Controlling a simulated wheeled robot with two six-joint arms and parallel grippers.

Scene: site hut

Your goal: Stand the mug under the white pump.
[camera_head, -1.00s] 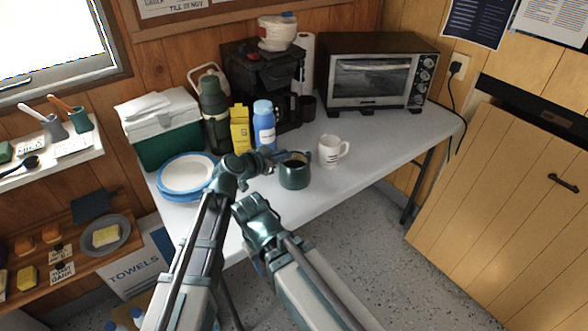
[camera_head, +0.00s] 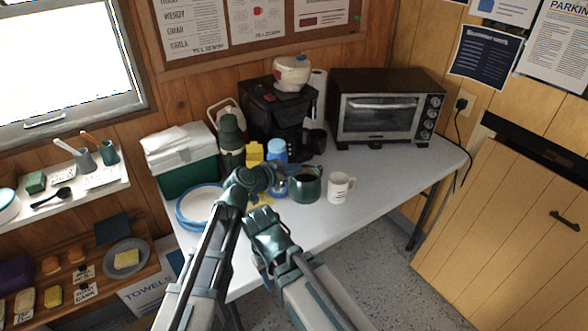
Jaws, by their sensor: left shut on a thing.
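A dark green mug (camera_head: 306,187) shows in the head view over the middle of the table. My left gripper (camera_head: 275,180) is shut on its left side; the exact grip is partly hidden. I cannot tell whether its base touches the table. A white mug (camera_head: 340,188) with dark print stands upright to its right, apart from it. My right gripper (camera_head: 262,228) is in front of the table and below the left one; its jaws are unclear. I cannot clearly pick out the white pump; a white curved piece (camera_head: 221,109) shows behind the dark green flask (camera_head: 230,140).
A blue bottle (camera_head: 277,151) and yellow carton (camera_head: 254,154) stand behind my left gripper. A black coffee maker (camera_head: 268,115), toaster oven (camera_head: 385,110) and green-white cool box (camera_head: 182,160) line the back. Blue-rimmed plates (camera_head: 197,206) lie at left. The table's right part (camera_head: 410,165) is clear.

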